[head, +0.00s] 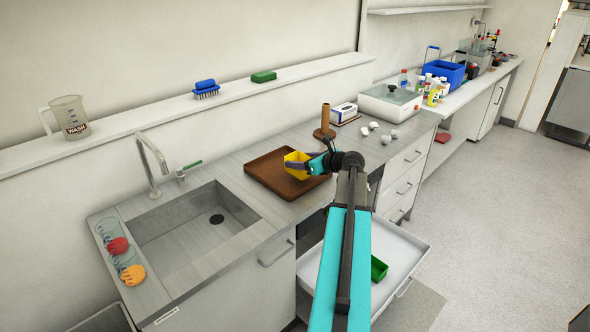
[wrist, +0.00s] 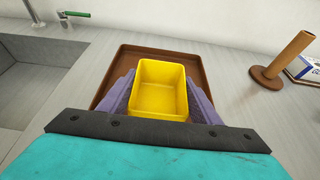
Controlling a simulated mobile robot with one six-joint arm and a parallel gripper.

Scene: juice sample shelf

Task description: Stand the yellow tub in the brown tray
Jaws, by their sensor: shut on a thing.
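The yellow tub (head: 294,158) is an open rectangular tub, upright in the wrist view (wrist: 160,88). My gripper (head: 299,164) is shut on it, with a purple finger pressed to each side in the wrist view (wrist: 160,100). The brown tray (head: 265,175) lies on the grey counter to the right of the sink, and its rim also shows in the wrist view (wrist: 150,50). The tub is over the tray. I cannot tell whether its base touches the tray floor, because the tub and fingers hide it. No other thing shows in the tray.
The sink (head: 195,222) with its tap (head: 152,158) lies left of the tray. A brown upright post on a round base (head: 325,122) stands behind right. An open drawer (head: 408,262) holding a green tub (head: 379,268) juts out below the counter.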

